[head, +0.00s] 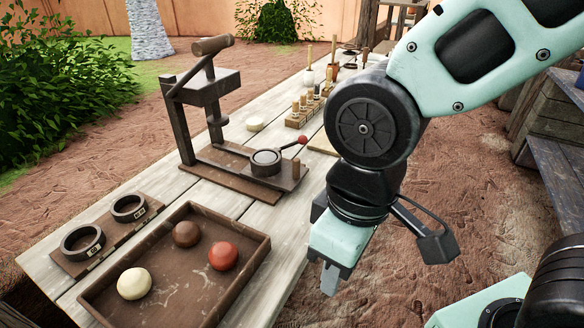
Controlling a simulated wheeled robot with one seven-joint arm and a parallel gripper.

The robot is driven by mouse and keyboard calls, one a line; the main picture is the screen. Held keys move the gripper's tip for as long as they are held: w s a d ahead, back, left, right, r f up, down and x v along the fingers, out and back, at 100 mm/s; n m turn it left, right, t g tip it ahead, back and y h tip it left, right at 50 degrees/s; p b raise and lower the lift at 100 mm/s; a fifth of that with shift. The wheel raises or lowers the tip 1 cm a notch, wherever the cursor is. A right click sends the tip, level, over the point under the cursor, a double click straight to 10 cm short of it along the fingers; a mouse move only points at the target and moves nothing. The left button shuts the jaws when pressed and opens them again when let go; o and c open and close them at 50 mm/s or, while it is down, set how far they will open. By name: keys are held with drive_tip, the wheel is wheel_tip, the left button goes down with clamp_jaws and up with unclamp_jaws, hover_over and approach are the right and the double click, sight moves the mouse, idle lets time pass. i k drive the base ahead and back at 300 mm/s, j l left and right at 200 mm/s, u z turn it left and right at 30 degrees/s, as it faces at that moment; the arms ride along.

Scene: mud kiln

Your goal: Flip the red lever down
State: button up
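A lever with a small red ball knob (302,140) sits at the right side of a dark wooden press (184,130). Its thin dark rod slants up and right, with the knob at its raised end. The rod's lower end is beside a round metal mould (265,160) on the press base. My gripper (329,281) hangs pointing down, in front of and right of the press, apart from the lever. Only one finger shows clearly, so its opening is hidden. No object shows in it.
A brown tray (262,243) holds white, brown and red balls at the front. Two dark rings (83,243) lie on a board at left. A pale disc (254,125) and a rack of wooden-handled tools (304,117) stand behind the press. Bare ground lies right of the table.

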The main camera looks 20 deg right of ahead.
sight(302, 140)
drive_tip(key=i+l+u, duration=0.15)
drive_tip(key=u, duration=0.15)
drive_tip(key=i+l+u, duration=0.25)
drive_tip(key=l, duration=0.15)
drive_tip(key=l+u, duration=0.3)
